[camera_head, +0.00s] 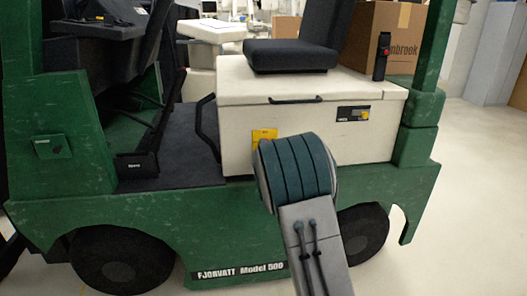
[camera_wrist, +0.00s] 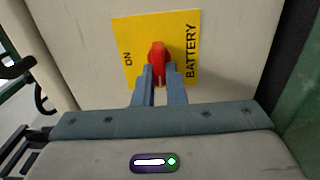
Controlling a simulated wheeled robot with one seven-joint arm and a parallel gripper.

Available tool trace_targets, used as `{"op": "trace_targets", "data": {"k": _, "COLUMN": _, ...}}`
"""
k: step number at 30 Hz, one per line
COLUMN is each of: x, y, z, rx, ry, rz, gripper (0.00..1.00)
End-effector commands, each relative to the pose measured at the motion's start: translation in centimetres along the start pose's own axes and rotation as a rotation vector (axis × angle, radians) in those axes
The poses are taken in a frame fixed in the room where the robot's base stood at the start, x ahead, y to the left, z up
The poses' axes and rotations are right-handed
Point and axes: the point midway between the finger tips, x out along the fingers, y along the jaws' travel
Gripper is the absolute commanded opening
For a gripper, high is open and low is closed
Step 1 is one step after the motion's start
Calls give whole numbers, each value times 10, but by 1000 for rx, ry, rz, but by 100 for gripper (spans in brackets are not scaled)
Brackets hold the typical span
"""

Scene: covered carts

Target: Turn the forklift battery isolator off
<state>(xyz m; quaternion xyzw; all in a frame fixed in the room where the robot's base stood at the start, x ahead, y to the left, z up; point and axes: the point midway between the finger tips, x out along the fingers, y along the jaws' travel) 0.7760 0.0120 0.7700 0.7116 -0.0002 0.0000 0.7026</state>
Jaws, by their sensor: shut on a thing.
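The battery isolator is a yellow plate (camera_wrist: 184,30) marked ON and BATTERY with a red knob (camera_wrist: 157,56) on it, on the side of the forklift's cream body. In the wrist view the knob stands roughly in line with my fingers. My gripper (camera_wrist: 159,73) is shut on the red knob, one blue-grey finger on each side. The fingers hide the lower part of the knob and plate. In the head view a corner of the yellow plate (camera_head: 264,135) shows above my arm, which hides the knob and my fingers.
The green forklift (camera_head: 120,205) fills the head view. Its cream battery cover (camera_head: 240,95) carries a black seat (camera_head: 290,56) and a black handle. A cardboard box (camera_head: 390,30) stands behind at the right. Open floor (camera_head: 470,200) lies at the right.

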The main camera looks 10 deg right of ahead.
Motion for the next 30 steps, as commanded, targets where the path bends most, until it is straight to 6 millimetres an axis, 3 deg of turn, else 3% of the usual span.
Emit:
{"op": "trace_targets", "data": {"k": 17, "x": 0, "y": -1, "z": 0, "rx": -30, "ry": 0, "rz": -2, "gripper": 0}}
{"op": "trace_targets", "data": {"k": 18, "x": 0, "y": -1, "z": 0, "rx": -30, "ry": 0, "rz": -2, "gripper": 22}}
{"op": "trace_targets", "data": {"k": 19, "x": 0, "y": -1, "z": 0, "rx": -29, "ry": 0, "rz": -1, "gripper": 30}}
{"op": "trace_targets", "data": {"k": 30, "x": -3, "y": 0, "z": 0, "rx": -28, "ry": 0, "rz": -1, "gripper": 33}}
